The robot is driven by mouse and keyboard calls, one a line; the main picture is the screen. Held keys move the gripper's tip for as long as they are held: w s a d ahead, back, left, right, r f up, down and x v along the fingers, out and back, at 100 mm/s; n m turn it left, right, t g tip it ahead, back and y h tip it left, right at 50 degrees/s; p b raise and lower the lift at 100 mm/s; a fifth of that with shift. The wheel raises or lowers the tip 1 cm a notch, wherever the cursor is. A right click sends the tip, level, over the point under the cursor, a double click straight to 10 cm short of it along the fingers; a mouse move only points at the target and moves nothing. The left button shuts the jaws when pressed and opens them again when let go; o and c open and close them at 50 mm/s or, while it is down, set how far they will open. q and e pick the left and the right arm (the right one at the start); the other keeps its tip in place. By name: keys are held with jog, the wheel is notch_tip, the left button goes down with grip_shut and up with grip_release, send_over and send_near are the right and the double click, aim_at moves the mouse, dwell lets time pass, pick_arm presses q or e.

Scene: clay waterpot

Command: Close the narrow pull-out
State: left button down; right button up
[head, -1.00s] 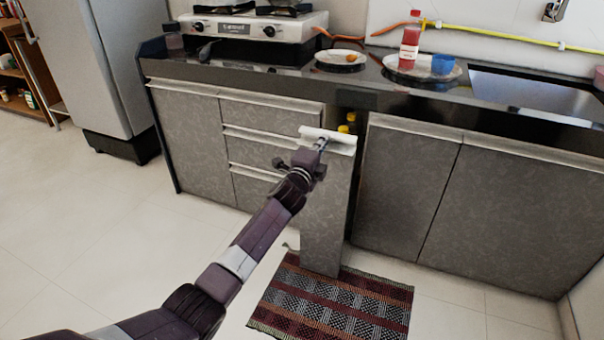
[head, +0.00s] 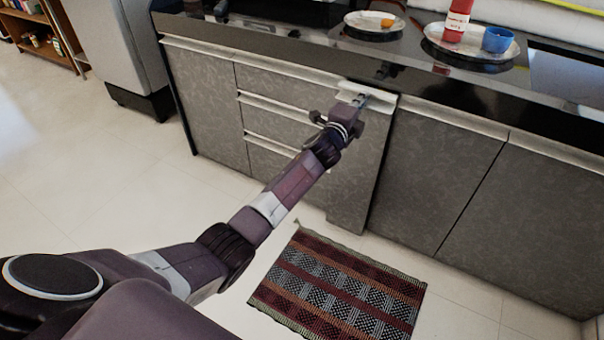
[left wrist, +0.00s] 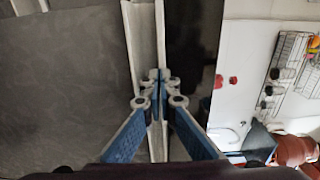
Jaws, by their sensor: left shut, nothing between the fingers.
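The narrow pull-out (head: 358,180) is a tall grey front with a pale handle rail along its top. My right gripper is not in view.
A drawer stack (head: 272,110) stands left of the pull-out and a cupboard door (head: 425,180) right of it. The black counter (head: 400,80) above bears plates, a red bottle (head: 457,20) and a blue cup (head: 497,39). A striped mat (head: 340,290) lies on the floor.

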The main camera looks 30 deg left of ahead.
pick_arm(q)
jog(key=shift+w, duration=0.45)
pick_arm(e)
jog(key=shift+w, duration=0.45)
pick_arm(q)
jog(key=shift+s, duration=0.15)
